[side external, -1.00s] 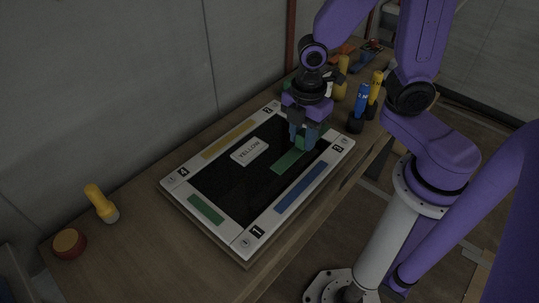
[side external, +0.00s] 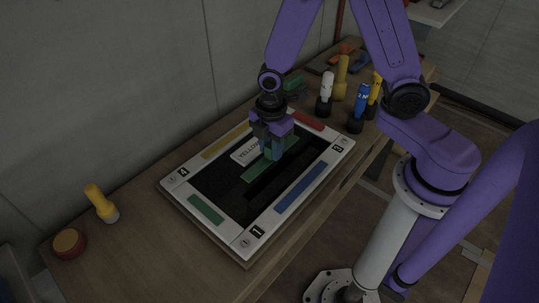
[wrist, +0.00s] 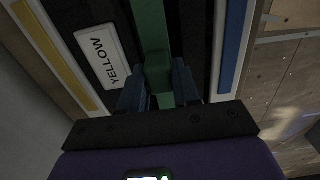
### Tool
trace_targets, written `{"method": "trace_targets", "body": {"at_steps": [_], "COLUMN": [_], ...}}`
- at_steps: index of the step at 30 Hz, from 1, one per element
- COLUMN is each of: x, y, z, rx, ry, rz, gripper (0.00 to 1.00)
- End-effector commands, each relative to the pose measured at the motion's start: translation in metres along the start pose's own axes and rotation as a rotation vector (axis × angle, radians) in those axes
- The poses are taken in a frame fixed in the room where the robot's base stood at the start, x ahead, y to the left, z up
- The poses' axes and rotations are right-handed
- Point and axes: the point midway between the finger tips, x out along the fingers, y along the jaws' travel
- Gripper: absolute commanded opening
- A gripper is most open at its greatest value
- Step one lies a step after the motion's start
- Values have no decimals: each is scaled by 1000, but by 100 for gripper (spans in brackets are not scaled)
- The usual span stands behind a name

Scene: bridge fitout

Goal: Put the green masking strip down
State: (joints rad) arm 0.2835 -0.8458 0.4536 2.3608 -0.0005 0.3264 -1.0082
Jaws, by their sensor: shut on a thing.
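The green masking strip (side external: 256,172) is a long flat green bar with a raised green grip block, over the black middle of the white-framed board (side external: 254,237). My gripper (side external: 275,152) is shut on the block, and the strip stretches out ahead of the fingers. In the wrist view the strip (wrist: 149,25) runs up the picture between the blue-grey fingers of my gripper (wrist: 159,88). A dark shadow lies beside it on the black panel. I cannot tell exactly how high the strip is above the panel.
A white YELLOW plate (side external: 247,152) lies beside the strip. The board's rim carries yellow (side external: 224,139), red (side external: 307,120), blue (side external: 300,187) and green (side external: 206,209) bars. Several upright markers, including a blue one (side external: 361,100), stand behind.

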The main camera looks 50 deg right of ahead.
Motion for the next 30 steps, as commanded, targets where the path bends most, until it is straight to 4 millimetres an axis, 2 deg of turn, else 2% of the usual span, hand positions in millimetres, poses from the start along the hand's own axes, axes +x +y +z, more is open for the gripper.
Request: {"method": "trace_targets", "body": {"at_steps": [10, 24, 25, 27, 30], "x": [33, 39, 39, 39, 38], "y": [4, 4, 4, 4, 4], "z": [-1, -1, -1, -1, -1], "rx": [0, 0, 0, 0, 0], "ry": [-2, -1, -1, 0, 0], "rz": [-2, -1, 0, 0, 0], "gripper": [3, 3, 35, 57, 57]}}
